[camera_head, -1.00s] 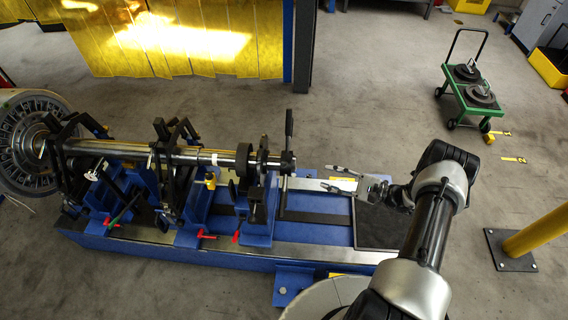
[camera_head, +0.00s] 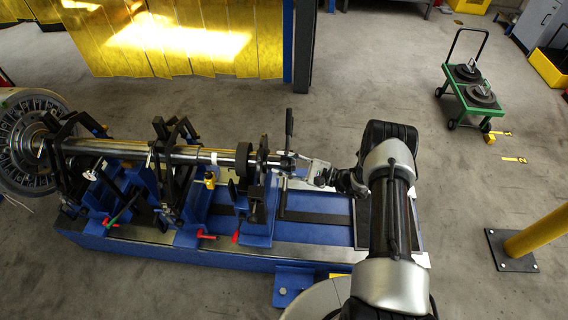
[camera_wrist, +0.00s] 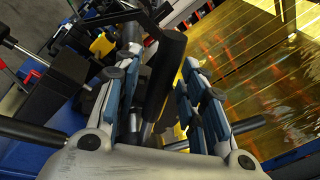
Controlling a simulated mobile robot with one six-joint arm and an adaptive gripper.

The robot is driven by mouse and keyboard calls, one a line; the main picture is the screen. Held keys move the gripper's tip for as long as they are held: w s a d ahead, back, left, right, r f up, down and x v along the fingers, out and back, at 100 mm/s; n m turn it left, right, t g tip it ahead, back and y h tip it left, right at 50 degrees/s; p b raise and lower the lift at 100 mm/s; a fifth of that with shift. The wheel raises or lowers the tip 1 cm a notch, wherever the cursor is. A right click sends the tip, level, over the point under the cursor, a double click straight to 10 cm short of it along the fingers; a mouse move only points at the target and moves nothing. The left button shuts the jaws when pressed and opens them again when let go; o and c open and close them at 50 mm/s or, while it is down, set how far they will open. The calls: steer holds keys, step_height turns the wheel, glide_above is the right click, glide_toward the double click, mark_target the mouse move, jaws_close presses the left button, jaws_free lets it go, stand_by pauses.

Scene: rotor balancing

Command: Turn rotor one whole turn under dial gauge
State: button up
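The rotor is a long steel shaft (camera_head: 130,150) with a bladed disc (camera_head: 25,150) at its left end, lying across black supports on a blue stand. A handle with dark bars (camera_head: 289,122) sits at the shaft's right end. My gripper (camera_head: 305,168) is at that handle, reaching in from the right. In the wrist view, my gripper's fingers (camera_wrist: 155,103) are apart, with one black handle bar (camera_wrist: 165,70) standing between them. Gaps show beside the bar. A small yellow item (camera_head: 210,181) is below the shaft; I cannot tell whether it is the dial gauge.
The blue stand (camera_head: 325,232) runs under the shaft. Red-handled levers (camera_head: 236,237) stick out at its front. Yellow curtains (camera_head: 190,40) hang behind. A green cart (camera_head: 470,90) with discs stands far right, and a yellow post (camera_head: 540,232) nearer. Open floor lies between.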

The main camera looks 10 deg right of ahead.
steer(key=shift+c, duration=0.3)
jaws_close()
stand_by(0.6)
